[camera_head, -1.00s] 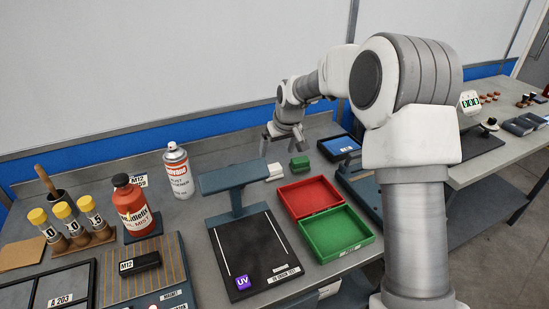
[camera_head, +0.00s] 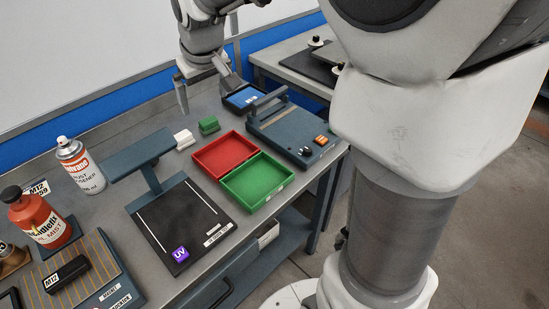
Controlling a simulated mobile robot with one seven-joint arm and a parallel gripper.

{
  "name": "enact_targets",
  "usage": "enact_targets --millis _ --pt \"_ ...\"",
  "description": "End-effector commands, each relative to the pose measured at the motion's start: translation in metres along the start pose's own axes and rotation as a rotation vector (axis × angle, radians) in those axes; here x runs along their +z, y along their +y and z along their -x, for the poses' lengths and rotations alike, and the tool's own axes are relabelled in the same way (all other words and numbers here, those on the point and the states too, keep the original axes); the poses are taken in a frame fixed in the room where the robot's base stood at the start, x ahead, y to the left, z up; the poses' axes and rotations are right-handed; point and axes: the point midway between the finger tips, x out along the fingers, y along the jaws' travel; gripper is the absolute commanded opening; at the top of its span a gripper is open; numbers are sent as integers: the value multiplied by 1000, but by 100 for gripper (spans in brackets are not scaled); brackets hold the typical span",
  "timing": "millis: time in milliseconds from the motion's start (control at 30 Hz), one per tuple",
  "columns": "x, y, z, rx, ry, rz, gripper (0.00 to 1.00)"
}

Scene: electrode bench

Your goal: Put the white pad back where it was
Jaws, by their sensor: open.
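The small white pad (camera_head: 183,139) stands on the grey bench, left of a similar green pad (camera_head: 208,125) and behind the red box. My gripper (camera_head: 211,98) is open and empty, its fingers spread wide. It hangs above the back of the bench, beyond the two pads in the picture, with its right finger near the dark tray with the blue face (camera_head: 244,98). Neither pad is between the fingers. The exact height of the fingers over the bench cannot be told.
An open box with a red half (camera_head: 222,150) and a green half (camera_head: 262,180) lies in front of the pads. A black UV stand (camera_head: 150,185), a spray can (camera_head: 80,165) and a red bottle (camera_head: 40,220) are left. A blue device with a handle (camera_head: 295,135) is right.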

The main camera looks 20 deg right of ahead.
Motion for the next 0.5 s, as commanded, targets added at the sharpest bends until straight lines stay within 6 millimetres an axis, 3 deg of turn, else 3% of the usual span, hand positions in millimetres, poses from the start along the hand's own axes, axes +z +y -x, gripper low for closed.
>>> enact_targets --millis 33,200,500 --pt "12 2 15 11 6 -13 100" --pt "53 6 51 35 17 -62 100" --pt "133 6 95 60 41 -156 100"
